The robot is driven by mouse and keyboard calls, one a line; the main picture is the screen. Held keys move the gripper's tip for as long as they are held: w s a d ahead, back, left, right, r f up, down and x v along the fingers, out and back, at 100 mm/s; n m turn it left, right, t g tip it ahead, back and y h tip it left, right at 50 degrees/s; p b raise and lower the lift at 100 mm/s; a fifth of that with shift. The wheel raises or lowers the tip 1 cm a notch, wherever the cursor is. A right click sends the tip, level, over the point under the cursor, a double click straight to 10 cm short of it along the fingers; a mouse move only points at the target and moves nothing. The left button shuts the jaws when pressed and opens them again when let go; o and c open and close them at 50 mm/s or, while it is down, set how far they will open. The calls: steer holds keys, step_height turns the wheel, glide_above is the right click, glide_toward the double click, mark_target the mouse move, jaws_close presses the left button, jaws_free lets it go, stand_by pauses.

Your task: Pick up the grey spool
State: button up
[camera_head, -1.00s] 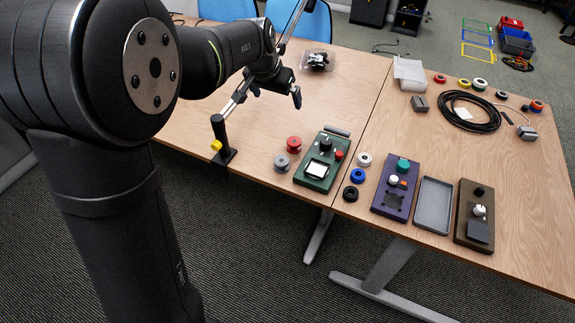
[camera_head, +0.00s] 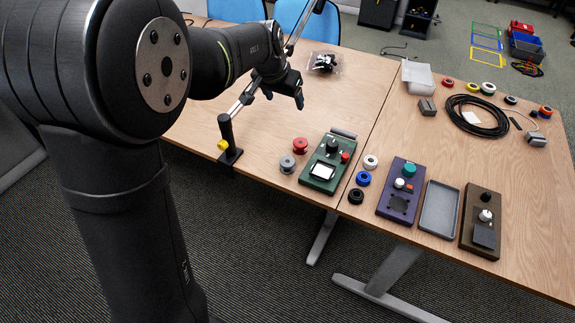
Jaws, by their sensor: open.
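The grey spool (camera_head: 287,164) stands on the wooden table near its front edge, just left of the green control box. A red spool (camera_head: 300,145) stands close behind it, slightly to the right. My gripper (camera_head: 284,97) hangs above the table, behind the grey spool and well apart from it. Its jaws are open and nothing shows between them. The grey spool is in full view, with nothing in front of it.
A black post clamp (camera_head: 228,140) stands left of the spools at the table edge. The green control box (camera_head: 325,163) is right of them. White, blue and black spools (camera_head: 363,179) stand farther right. A clear bag (camera_head: 325,63) lies behind. The table between bag and red spool is bare.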

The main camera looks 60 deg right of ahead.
step_height(320, 180, down, 7)
steer(key=a+m+g, duration=0.1)
steer(key=a, duration=0.1)
steer(key=m+h, duration=0.1)
steer(key=h, duration=0.1)
glide_toward(287, 161)
steer(key=x, duration=0.5)
steer(key=shift+s+f, duration=0.1)
steer(key=shift+s, duration=0.3)
steer(key=shift+w+x, duration=0.15)
steer(key=shift+x, duration=1.15)
steer(key=shift+w+x, duration=0.15)
steer(key=shift+x, duration=1.15)
steer(key=c, duration=1)
steer(key=shift+c, duration=0.2)
step_height(287, 161, up, 4)
steer(key=shift+f, duration=0.1)
steer(key=s+a+r, duration=0.3)
steer(key=s+r, duration=0.4)
steer(key=s, duration=0.4)
steer(key=shift+a, duration=0.2)
